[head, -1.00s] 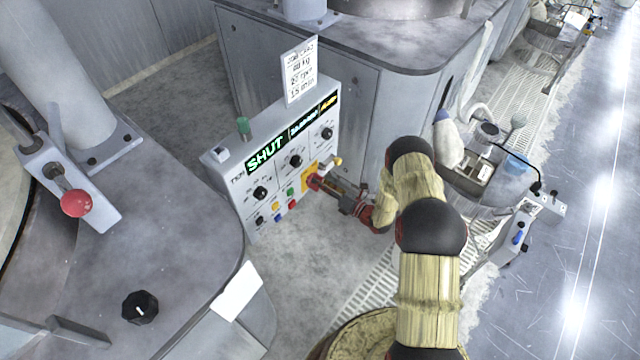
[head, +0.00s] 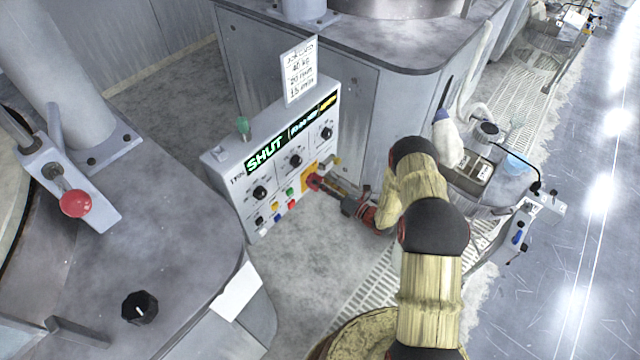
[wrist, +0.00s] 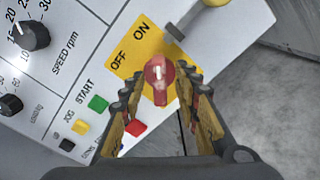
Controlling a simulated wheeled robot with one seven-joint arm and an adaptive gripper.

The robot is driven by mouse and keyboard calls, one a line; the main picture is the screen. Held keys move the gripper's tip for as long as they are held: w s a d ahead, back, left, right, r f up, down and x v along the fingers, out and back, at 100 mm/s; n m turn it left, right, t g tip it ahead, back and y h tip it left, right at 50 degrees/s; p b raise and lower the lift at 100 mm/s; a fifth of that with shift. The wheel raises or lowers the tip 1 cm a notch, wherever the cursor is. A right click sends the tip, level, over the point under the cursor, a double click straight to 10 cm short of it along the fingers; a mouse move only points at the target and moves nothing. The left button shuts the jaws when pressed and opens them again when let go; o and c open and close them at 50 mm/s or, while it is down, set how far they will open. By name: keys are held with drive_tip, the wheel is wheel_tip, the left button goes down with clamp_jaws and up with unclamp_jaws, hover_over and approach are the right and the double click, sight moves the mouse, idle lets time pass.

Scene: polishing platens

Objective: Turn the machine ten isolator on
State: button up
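The isolator is a red rotary knob (wrist: 158,76) on a yellow plate (wrist: 124,63) marked OFF and ON, in the wrist view. It also shows in the head view at the lower right of the grey control panel (head: 250,205). The knob's grip runs roughly up and down in the wrist picture; I cannot tell which word it points to. My gripper (wrist: 160,84) is open, its two fingers on either side of the knob, with narrow gaps seeming to show. In the head view my gripper (head: 325,186) reaches the panel from the right, partly covering the knob.
A grey bar with a yellow end (wrist: 190,21) sticks out close to the right finger. Green START (wrist: 98,103), yellow JOG (wrist: 80,126) and red (wrist: 135,128) buttons are beside the left finger. A lit SHUT display (head: 265,155) tops the panel. Open floor lies below it.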

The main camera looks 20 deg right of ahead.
drive_tip(key=v, duration=1)
drive_tip(key=shift+s+d, duration=0.2)
drive_tip(key=shift+s, duration=0.15)
drive_tip(key=shift+f, duration=0.1)
